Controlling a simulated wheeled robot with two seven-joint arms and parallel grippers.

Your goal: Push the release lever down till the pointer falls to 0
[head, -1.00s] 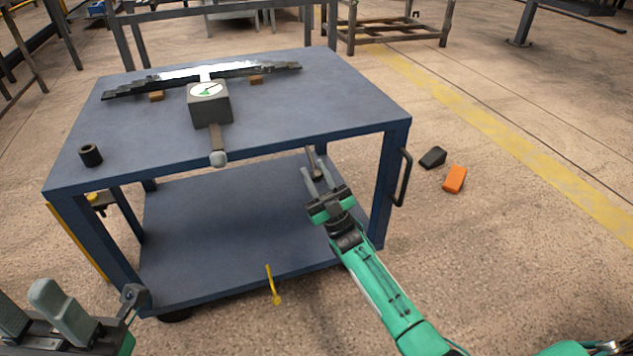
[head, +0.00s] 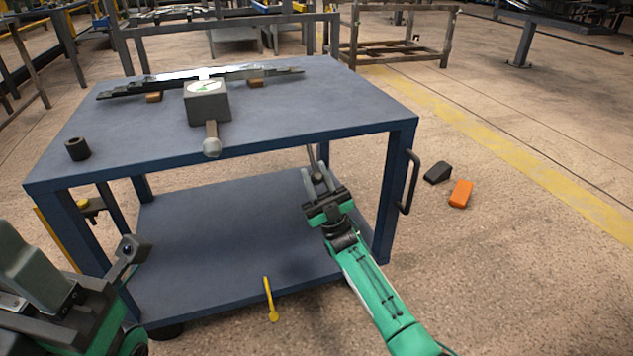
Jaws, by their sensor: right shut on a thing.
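The grey gauge box (head: 207,107) stands on the blue table, with a white dial (head: 204,87) on top. The dial has a green patch; its pointer is too small to read. The lever (head: 211,132) sticks out from the box toward me and ends in a pale round knob (head: 212,147) near the table's front edge. My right gripper (head: 318,184) is shut on a thin dark rod-like thing (head: 312,158), in front of the table and right of the lever, apart from it. My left gripper (head: 22,262) is at the lower left, partly cut off, away from the lever.
The blue table (head: 300,110) bears a dark leaf spring (head: 150,86) behind the box and a black cylinder (head: 78,148) at left. A yellow piece (head: 270,298) shows at the lower shelf's front edge. A black block (head: 438,172) and an orange block (head: 461,193) lie on the floor.

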